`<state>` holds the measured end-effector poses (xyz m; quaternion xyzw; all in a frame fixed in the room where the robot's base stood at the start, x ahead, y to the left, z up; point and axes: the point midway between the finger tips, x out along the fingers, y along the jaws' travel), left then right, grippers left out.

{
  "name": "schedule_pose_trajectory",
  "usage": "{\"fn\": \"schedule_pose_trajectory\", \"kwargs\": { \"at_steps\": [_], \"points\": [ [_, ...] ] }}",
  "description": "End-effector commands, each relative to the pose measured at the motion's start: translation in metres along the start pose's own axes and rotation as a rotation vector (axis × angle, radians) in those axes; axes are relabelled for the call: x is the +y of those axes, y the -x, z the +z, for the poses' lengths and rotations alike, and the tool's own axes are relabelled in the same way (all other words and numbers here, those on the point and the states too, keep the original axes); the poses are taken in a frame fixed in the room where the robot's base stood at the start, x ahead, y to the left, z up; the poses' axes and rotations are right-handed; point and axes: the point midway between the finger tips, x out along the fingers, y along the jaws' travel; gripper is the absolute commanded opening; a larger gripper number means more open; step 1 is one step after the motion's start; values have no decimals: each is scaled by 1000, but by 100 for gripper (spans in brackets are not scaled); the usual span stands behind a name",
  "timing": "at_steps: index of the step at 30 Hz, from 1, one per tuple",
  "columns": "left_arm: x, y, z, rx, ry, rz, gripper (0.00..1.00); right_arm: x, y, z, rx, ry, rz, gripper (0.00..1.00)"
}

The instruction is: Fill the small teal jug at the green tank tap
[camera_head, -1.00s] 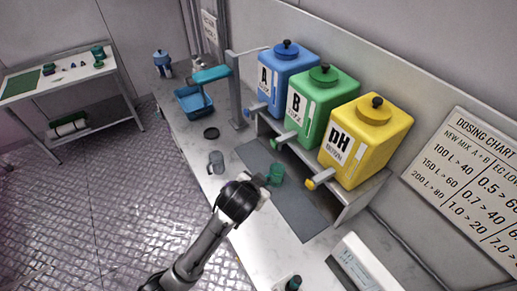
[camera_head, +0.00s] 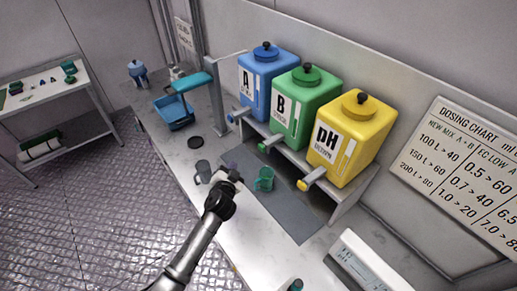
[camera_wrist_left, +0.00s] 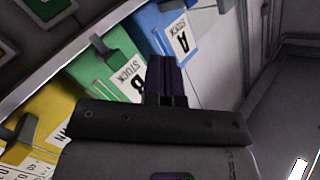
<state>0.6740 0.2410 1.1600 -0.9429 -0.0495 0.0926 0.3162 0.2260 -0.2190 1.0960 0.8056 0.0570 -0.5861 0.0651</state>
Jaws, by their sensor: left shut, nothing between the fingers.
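The small teal jug (camera_head: 264,181) stands upright on the grey mat, in front of the green tank (camera_head: 305,97) labelled B. The green tank's tap (camera_head: 266,147) sticks out above and behind the jug in the head view. My left gripper (camera_head: 236,175) is shut and empty, a little left of the jug and apart from it. The left wrist view shows its closed fingers (camera_wrist_left: 166,82) against the green tank (camera_wrist_left: 112,68) and its tap (camera_wrist_left: 104,46); the jug is not seen there. The jug's contents cannot be made out. My right gripper is not in view.
The blue tank (camera_head: 265,80) and yellow tank (camera_head: 352,135) flank the green one on the shelf. A grey jug (camera_head: 203,172) and a dark disc (camera_head: 195,142) lie left of the mat (camera_head: 297,217). A blue basin (camera_head: 176,113) stands farther back. A white device (camera_head: 360,264) sits at front right.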

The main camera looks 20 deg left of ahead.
Motion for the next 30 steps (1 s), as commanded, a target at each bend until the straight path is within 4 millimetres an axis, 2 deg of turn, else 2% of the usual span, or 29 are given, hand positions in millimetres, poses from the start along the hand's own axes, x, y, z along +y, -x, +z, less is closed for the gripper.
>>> {"fn": "schedule_pose_trajectory", "kwargs": {
  "at_steps": [16, 30],
  "points": [
    [3, -4, -2, 0, 16, 0, 0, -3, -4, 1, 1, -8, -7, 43],
    [31, -41, -28, 0, 15, 0, 0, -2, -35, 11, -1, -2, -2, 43]
  ]
}}
